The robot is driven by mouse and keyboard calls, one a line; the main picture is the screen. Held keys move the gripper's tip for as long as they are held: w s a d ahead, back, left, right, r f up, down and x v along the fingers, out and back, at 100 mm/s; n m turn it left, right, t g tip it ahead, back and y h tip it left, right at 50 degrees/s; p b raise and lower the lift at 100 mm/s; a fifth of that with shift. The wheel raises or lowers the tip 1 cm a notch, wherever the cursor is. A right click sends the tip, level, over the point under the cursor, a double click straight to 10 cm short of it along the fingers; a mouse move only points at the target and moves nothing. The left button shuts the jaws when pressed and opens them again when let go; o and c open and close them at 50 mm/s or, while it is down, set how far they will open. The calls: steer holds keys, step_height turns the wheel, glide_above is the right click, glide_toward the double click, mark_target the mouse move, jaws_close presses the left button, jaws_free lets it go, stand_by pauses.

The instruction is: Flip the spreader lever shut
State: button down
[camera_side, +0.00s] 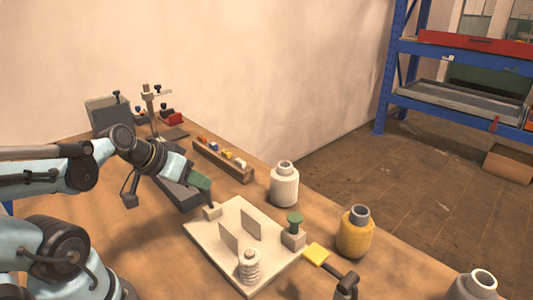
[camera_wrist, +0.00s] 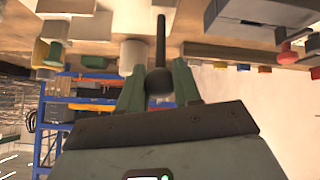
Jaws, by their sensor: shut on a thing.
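The pale base plate (camera_side: 215,237) lies on the wooden table in the side view. A small pale block (camera_side: 212,212) sits at its upper left edge, beneath my gripper (camera_side: 203,190). In the wrist view, the green fingers of my gripper (camera_wrist: 156,85) are shut around a dark round knob (camera_wrist: 159,82). A dark rod (camera_wrist: 161,40) runs from this knob; I take knob and rod to be the spreader lever. In the side view the lever is mostly hidden by my fingers, so its tilt is hard to tell.
Two upright thin plates (camera_side: 229,237), a ribbed white stack (camera_side: 249,266) and a green-topped post (camera_side: 294,228) stand on the base plate. A white bottle (camera_side: 284,185), a yellow bottle (camera_side: 355,232) and a yellow pad (camera_side: 317,253) are to the right. A wooden rack (camera_side: 224,162) is behind.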

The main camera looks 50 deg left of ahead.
stand_by(0.3)
steer(key=c, duration=0.8)
jaws_free()
